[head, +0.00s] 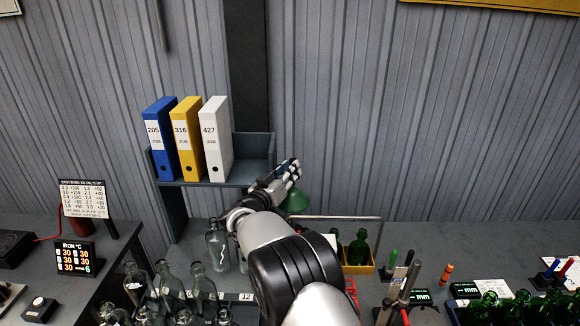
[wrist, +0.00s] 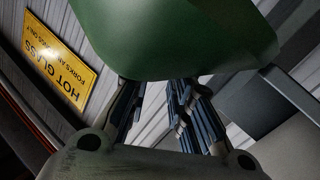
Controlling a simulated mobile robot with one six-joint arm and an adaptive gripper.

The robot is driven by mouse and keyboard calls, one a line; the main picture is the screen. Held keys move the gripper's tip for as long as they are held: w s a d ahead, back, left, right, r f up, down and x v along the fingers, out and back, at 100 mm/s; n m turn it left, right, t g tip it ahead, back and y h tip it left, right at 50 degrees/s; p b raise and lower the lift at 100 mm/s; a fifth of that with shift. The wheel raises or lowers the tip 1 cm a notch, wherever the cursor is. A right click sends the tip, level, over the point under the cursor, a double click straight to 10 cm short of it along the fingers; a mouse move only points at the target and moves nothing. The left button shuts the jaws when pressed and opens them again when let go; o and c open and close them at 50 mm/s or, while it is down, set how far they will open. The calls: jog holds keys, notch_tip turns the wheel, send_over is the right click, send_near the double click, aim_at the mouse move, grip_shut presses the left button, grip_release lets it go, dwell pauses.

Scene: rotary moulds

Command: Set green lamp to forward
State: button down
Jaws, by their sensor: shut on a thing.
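The green lamp (head: 296,202) shows in the head view as a small green cone-shaped shade, just below and right of my gripper (head: 288,172). In the wrist view the green shade (wrist: 175,35) fills the top middle, close to the camera. My gripper's dark fingers (wrist: 155,95) reach up to the shade's lower edge and are shut on the lamp. The exact contact is hidden behind the shade. The lamp's stem and base are mostly hidden by my arm and gripper, so I cannot tell which way it is set.
A grey shelf (head: 253,146) with blue (head: 160,140), yellow (head: 187,140) and white (head: 216,140) binders is left of my gripper. Clear bottles (head: 217,245) stand below left. A yellow crate (head: 358,268) with green bottles is right. A yellow sign (wrist: 58,68) hangs on the wall.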

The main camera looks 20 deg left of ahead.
dwell(0.4)
jog(key=c, duration=1.4)
grip_release()
jog(key=shift+c, duration=0.2)
jog(key=shift+a, duration=0.1)
jog(key=s+a, duration=0.2)
jog(key=s, duration=0.9)
jog(key=shift+s, duration=0.4)
jog(key=shift+a, duration=0.15)
